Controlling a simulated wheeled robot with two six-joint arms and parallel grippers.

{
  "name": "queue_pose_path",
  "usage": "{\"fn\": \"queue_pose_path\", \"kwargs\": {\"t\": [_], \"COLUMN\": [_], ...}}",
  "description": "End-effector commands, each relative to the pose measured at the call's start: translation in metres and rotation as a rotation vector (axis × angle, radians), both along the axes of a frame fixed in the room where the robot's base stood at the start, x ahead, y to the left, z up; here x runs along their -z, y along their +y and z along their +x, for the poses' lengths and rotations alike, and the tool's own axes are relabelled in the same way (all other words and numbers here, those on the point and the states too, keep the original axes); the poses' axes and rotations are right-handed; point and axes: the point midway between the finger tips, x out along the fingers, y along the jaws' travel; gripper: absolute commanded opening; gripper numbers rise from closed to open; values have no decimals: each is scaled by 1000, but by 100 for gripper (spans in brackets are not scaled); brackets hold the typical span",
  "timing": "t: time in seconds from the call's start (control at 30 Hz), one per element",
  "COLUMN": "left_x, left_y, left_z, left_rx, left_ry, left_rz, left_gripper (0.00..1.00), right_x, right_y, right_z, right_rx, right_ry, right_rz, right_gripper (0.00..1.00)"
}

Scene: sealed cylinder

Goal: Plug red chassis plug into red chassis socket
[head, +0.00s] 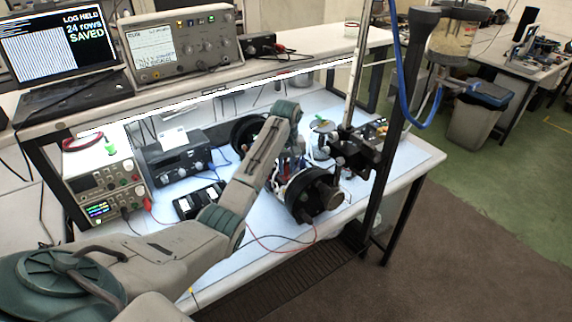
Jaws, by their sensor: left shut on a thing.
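My left arm reaches across the bench from the lower left, its wrist bent down over a dark cylinder-shaped unit (306,197). My left gripper (284,167) points down just behind the forearm, at the unit's upper left, and is shut. A small patch of red shows at its fingertips, which I take for the red chassis plug (285,170); its outline is too small to make out. The red chassis socket cannot be made out; the arm and gripper hide part of the unit. My right gripper is not in view.
Power supplies (105,187) and a dark instrument (178,158) stand on the left. A stand with a black clamp (355,148) rises right of the unit. The bench's right end (405,160) is mostly clear.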

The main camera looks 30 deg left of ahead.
Motion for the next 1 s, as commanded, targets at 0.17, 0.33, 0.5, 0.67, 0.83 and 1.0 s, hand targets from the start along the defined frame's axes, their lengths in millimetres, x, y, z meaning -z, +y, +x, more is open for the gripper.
{"fn": "queue_pose_path", "kwargs": {"t": [0.17,0.33,0.5,0.67,0.83,1.0], "left_x": [0,0,0,0,0,0], "left_y": [0,0,0,0,0,0], "left_z": [0,0,0,0,0,0], "left_rx": [0,0,0,0,0,0], "left_ry": [0,0,0,0,0,0], "left_rz": [0,0,0,0,0,0], "left_gripper": [0,0,0,0,0,0], "right_x": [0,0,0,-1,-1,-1], "right_y": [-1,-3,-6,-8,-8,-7], "right_z": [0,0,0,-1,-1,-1], "right_rx": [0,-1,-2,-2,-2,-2], "right_ry": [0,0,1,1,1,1], "right_rz": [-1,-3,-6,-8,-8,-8], "right_gripper": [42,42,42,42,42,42]}}
